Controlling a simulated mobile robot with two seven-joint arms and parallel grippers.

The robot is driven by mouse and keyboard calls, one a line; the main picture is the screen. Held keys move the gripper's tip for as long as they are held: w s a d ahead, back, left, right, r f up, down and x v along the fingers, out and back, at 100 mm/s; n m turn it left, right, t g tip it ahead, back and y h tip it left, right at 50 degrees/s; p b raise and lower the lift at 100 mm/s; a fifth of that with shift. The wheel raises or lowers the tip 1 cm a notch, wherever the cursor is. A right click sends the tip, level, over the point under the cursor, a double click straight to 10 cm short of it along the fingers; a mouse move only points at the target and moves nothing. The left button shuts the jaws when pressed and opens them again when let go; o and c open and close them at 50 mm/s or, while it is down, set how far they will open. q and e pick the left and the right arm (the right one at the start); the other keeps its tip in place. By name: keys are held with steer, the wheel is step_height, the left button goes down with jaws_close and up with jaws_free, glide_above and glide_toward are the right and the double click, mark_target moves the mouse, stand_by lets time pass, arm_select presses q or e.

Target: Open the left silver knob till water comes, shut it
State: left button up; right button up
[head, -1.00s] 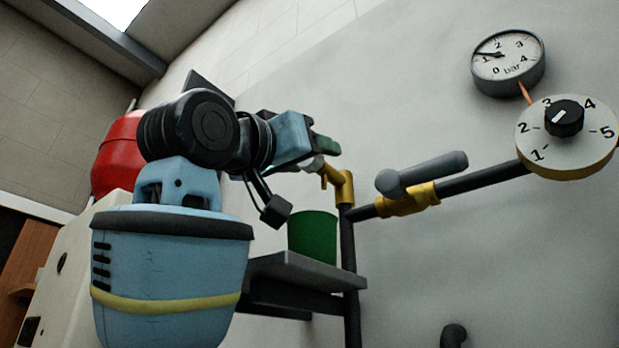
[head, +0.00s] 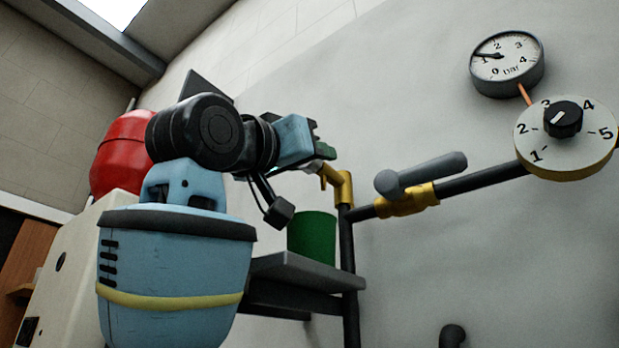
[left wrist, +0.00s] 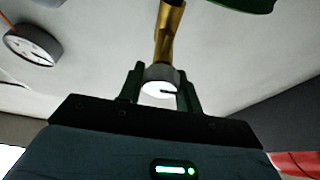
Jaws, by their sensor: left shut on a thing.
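The silver knob (left wrist: 160,78) sits at the end of a brass tap (left wrist: 171,32) in the left wrist view, with a dark slot mark on its pale face. My left gripper (left wrist: 161,90) has its two dark green fingers on either side of the knob, shut on it. In the head view my left gripper (head: 324,152) is at the brass tap (head: 342,187) and mostly hides the knob. A green cup (head: 312,237) stands below the tap, and its inside is hidden. I see no water stream. My right gripper is not in view.
A grey lever valve (head: 425,172) sits on the dark pipe (head: 485,180) to the right. A numbered dial (head: 567,140) and a pressure gauge (head: 507,63) are on the wall. The cup stands on a dark shelf (head: 300,270). A red vessel (head: 122,150) is behind my left arm.

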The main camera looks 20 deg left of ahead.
arm_select(q)
steer(key=m+g+h, duration=0.1)
steer(key=m, duration=0.2)
steer(key=m+g+h, duration=0.1)
steer(key=m, duration=0.2)
steer(key=m+g+h, duration=0.1)
steer(key=m+h, duration=0.1)
steer(key=m, duration=0.1)
steer(key=m+g, duration=0.1)
steer(key=m, duration=0.3)
steer(key=m+g+h, duration=0.1)
steer(key=m+g, duration=0.1)
steer(key=m, duration=0.2)
steer(key=shift+d+f+m, duration=0.1)
steer(key=shift+d+m, duration=0.05)
steer(key=shift+m, duration=0.15)
steer(key=shift+s, duration=0.1)
steer(key=o, duration=1)
steer(key=v, duration=0.7)
steer(key=shift+s+a, duration=0.25)
steer(key=shift+a, duration=0.1)
